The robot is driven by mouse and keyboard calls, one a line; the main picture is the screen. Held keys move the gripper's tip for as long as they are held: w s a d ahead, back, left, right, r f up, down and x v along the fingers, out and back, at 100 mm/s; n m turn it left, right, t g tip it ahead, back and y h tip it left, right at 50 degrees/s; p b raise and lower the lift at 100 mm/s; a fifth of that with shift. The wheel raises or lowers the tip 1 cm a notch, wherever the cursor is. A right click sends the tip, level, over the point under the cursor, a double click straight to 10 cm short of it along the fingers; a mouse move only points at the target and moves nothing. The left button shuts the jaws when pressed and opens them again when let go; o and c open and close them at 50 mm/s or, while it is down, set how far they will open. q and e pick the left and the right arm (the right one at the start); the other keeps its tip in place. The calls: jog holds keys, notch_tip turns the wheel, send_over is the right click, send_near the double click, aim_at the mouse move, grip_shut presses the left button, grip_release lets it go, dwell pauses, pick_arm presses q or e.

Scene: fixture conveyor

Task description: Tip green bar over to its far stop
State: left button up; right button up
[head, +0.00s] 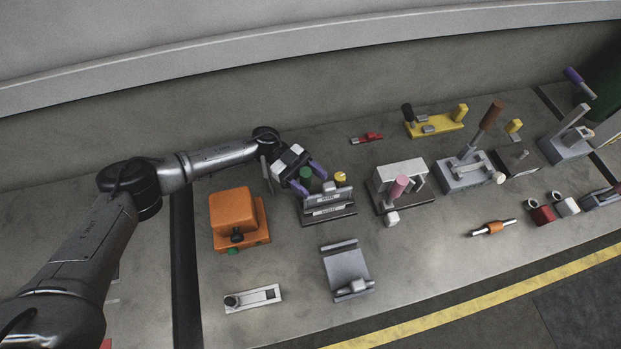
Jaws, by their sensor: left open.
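A short green bar (307,173) stands on a grey fixture (328,212) with silver plates, left of the middle of the head view. My left gripper (309,179) reaches in from the left with its two purple fingers open, one on either side of the green bar in the picture. I cannot tell whether a finger touches the bar. The bar's lower part and its pivot are hidden by the gripper and the fixture. The stops cannot be told apart clearly here. My right gripper is out of view.
A yellow knob (340,178) stands just right of the green bar. An orange block (233,211) is to the left, and a grey fixture with a pink handle (398,187) to the right. A grey tray-like fixture (345,265) lies in front. A wall runs behind the table.

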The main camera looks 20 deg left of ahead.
pick_arm(q)
grip_shut()
dwell(0.5)
